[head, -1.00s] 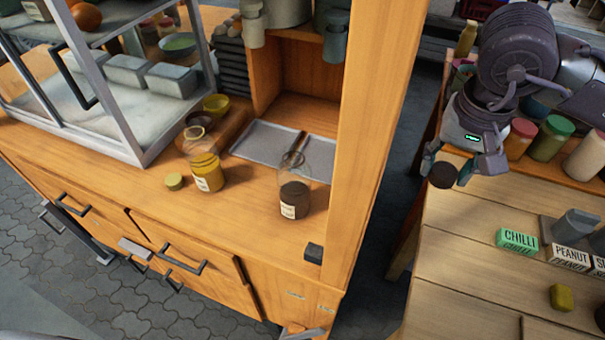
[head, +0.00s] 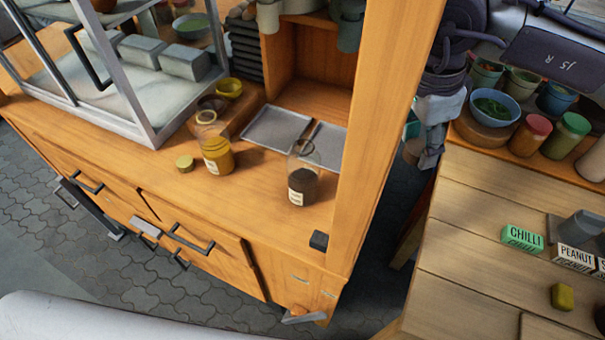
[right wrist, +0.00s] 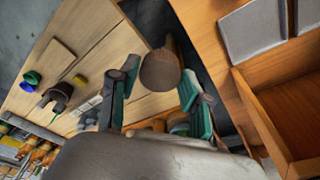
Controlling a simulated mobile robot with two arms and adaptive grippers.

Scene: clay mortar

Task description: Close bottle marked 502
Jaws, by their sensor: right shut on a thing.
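Two open glass bottles with white labels stand upright on the wooden counter. One bottle holds yellow contents (head: 217,158), the other dark contents (head: 303,187). The label print is too small to read, so I cannot tell which is 502. A yellow lid (head: 185,163) lies on the counter left of the yellow bottle. My right gripper (head: 419,142) is right of the wooden post, away from both bottles. It is shut on a round brown lid (head: 412,151), which also shows between the fingers in the right wrist view (right wrist: 160,70). My left gripper is out of view.
A wooden post (head: 385,130) rises between the dark bottle and my right gripper. A glass-sided cabinet (head: 150,130) stands left, grey trays (head: 275,137) lie behind the bottles. The right table has bowls, jars and a green CHILLI box (head: 523,239).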

